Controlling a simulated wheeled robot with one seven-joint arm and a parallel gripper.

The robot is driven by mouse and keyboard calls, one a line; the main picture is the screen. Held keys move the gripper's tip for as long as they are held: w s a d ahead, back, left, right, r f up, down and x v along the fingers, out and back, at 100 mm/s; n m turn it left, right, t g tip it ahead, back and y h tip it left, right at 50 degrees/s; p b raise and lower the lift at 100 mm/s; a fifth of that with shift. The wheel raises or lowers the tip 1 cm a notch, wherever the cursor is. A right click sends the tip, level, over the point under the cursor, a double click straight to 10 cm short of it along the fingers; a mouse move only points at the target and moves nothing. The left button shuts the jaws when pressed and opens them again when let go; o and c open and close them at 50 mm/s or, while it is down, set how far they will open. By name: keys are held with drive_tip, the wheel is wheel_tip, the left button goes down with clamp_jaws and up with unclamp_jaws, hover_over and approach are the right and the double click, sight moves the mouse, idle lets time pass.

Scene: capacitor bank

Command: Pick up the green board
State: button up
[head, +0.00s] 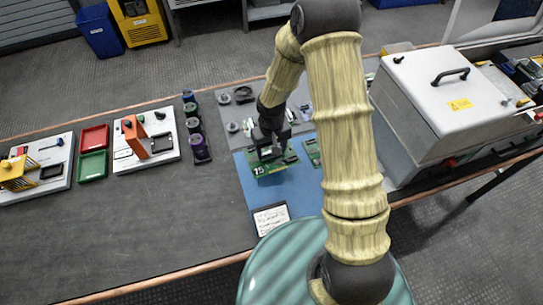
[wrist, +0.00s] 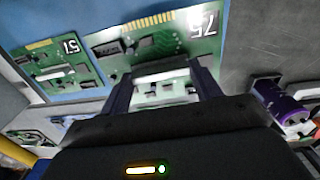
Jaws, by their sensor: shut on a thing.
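A green board (head: 266,171) with a white number lies at the blue mat's (head: 226,152) left part in the head view. In the wrist view this board (wrist: 203,46) reads "75" and has gold edge contacts. My gripper (head: 268,146) reaches down over its middle, and in the wrist view the fingers (wrist: 161,78) are shut on it. They hide part of the board. I cannot tell whether it touches the mat. A second green board (wrist: 50,68) reads "57" and lies beside it; in the head view this board (head: 312,152) is partly behind my arm.
A large grey metal box (head: 430,85) with a black handle stands at the right. Purple and dark capacitors (head: 198,143) stand left of the mat. A written card (head: 271,218) lies at the mat's front. Red (head: 94,138) and green (head: 92,165) trays are further left.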

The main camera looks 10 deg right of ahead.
wheel_tip(320, 180, up, 3)
drive_tip(key=shift+r, duration=0.15)
idle(1.3)
drive_tip(key=w+d+f+m, duration=0.1)
drive_tip(key=w+d, duration=0.1)
drive_tip(key=d, duration=0.3)
drive_tip(key=w+d+f+m, duration=0.1)
drive_tip(key=w+d+f, duration=0.1)
drive_tip(key=d, duration=0.4)
drive_tip(key=w+d+f+m, duration=0.1)
drive_tip(key=w+d+f, duration=0.1)
drive_tip(key=d, duration=0.3)
drive_tip(key=shift+w+d, duration=0.3)
drive_tip(key=shift+d, duration=0.1)
drive_tip(key=shift+a+r, duration=0.1)
